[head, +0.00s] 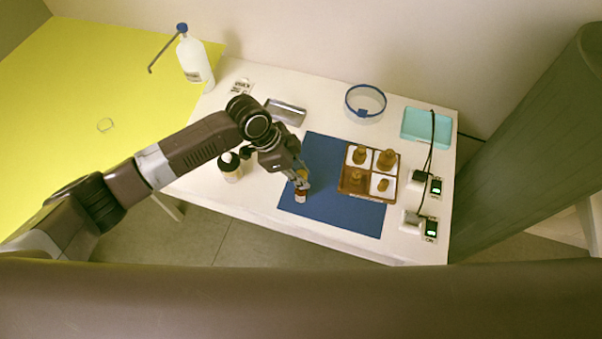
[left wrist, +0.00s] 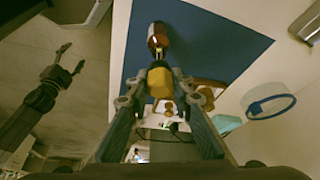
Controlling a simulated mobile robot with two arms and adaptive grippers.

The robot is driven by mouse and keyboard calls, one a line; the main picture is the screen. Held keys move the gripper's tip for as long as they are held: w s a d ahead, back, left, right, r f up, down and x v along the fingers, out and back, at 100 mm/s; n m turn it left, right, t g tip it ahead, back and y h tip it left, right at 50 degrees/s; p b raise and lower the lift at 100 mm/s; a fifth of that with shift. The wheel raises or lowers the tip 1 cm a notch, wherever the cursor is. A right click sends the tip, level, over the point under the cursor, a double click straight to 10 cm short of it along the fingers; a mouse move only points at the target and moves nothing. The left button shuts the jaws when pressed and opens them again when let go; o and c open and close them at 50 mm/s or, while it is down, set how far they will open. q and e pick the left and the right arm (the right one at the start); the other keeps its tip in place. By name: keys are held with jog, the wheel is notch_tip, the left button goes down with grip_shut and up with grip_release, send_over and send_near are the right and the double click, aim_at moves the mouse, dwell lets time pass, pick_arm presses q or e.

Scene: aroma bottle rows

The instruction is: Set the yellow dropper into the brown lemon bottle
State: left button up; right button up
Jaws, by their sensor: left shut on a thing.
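My left gripper (head: 301,174) is shut on a yellow dropper (left wrist: 160,80), which sits between its fingers in the left wrist view. A small brown bottle with a pale and reddish label (head: 301,196) is at the left part of the blue mat, just below the gripper in the head view. It also shows beyond the dropper in the left wrist view (left wrist: 157,35). The dropper and bottle line up closely; I cannot tell whether the dropper's tip is inside the neck. My right gripper (left wrist: 70,60) is open and empty at the left of the left wrist view.
A wooden tray (head: 368,170) with several brown bottles stands on the blue mat (head: 335,215). A dark-capped jar (head: 230,168) stands left of my gripper. A blue-rimmed round dish (head: 365,101), teal tray (head: 426,127) and cabled devices (head: 412,221) are farther right.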

pick_arm(q)
jog(key=shift+f, duration=0.2)
jog(key=shift+f+b, duration=0.9)
jog(key=shift+f, duration=0.35)
jog(key=o, duration=0.7)
jog(key=shift+r, duration=0.15)
notch_tip(320, 180, up, 7)
jog(key=p, duration=0.6)
jog(key=shift+p, duration=0.4)
jog(key=shift+s, duration=0.1)
